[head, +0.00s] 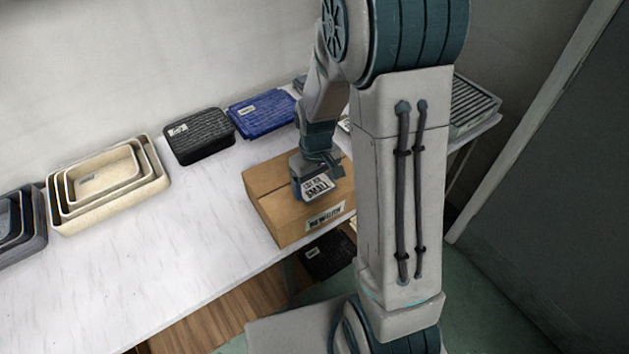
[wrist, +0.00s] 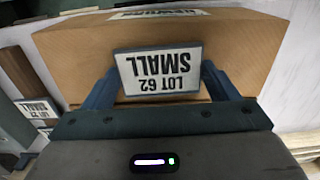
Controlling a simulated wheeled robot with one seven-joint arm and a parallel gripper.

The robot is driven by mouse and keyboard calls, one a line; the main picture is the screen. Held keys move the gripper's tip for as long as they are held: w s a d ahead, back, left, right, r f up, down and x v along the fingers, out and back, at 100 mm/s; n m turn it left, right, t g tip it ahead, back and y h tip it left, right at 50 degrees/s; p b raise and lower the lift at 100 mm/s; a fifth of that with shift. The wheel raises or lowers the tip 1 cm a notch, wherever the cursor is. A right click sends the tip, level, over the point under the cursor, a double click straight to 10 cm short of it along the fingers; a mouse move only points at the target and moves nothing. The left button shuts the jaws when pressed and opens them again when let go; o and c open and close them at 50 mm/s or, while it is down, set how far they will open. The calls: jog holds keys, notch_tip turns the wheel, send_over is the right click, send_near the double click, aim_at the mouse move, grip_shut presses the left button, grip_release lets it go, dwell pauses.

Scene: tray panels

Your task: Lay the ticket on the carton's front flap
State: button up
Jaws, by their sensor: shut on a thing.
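The ticket (head: 318,187) is a small white card with a dark edge; in the wrist view the ticket (wrist: 158,72) reads "LOT 62 SMALL" upside down. My gripper (head: 318,176) is shut on it, with a finger at each side in the wrist view (wrist: 158,78). The brown carton (head: 268,181) stands at the table's front edge, with a printed white label on its front. The carton (wrist: 250,45) fills much of the wrist view behind the ticket. The ticket is over the carton's top near its front; I cannot tell whether they touch. My arm hides the carton's right part.
Nested cream trays (head: 110,188), a black basket (head: 199,136) and a blue basket (head: 262,111) stand along the wall. Dark trays (head: 18,225) are at far left. A black item (head: 327,255) lies below the table edge. The white tabletop (head: 150,265) is clear at front left.

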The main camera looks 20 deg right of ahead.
aim_at(316, 187)
jog(key=shift+s+f+b, duration=0.45)
jog(key=shift+f+b, duration=0.05)
jog(key=shift+f, duration=0.2)
jog(key=o, duration=0.9)
jog(key=shift+w+r+p, duration=0.1)
jog(key=shift+r+p, duration=0.4)
jog(key=shift+p, duration=0.05)
notch_tip(316, 187, up, 12)
jog(key=s+r+m+t, duration=0.1)
jog(key=s+r, duration=0.2)
jog(key=s, duration=0.4)
jog(key=s+r+m+t, duration=0.2)
jog(key=s+r, duration=0.1)
jog(key=s, duration=0.4)
jog(key=shift+m, duration=0.3)
jog(key=shift+a+r, duration=0.1)
